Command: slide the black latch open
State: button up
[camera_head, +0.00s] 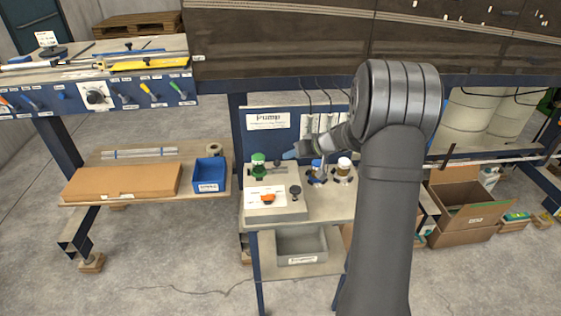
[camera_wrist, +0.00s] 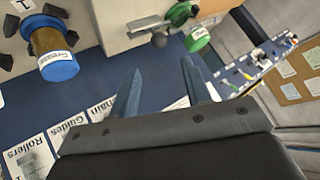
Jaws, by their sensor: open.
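My gripper (camera_head: 290,154) is above the back of the small pump bench, in front of its blue back panel. In the wrist view my gripper (camera_wrist: 160,68) has its two blue-grey fingers apart with nothing between them. A grey pump box (camera_head: 258,211) carries a green knob (camera_head: 258,160), an orange knob (camera_head: 268,198) and a black fitting (camera_head: 295,190) at its right. A small dark knob (camera_head: 277,163) is beside the green one. In the wrist view the green knob (camera_wrist: 198,40) and a dark knob (camera_wrist: 160,40) lie beyond the fingertips. I cannot tell which black part is the latch.
A blue-capped grease jar (camera_wrist: 58,66) is left of the fingers in the wrist view. Two jars, blue-capped (camera_head: 317,164) and white-capped (camera_head: 343,164), stand on the bench. Labelled sheets (camera_wrist: 90,108) hang on the panel. A grey bin (camera_head: 300,246) sits below.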

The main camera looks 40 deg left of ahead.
aim_at(279, 161)
jog(key=x, duration=0.8)
jog(key=shift+a+f, duration=0.3)
jog(key=shift+f, duration=0.05)
jog(key=shift+w, duration=0.1)
grip_shut()
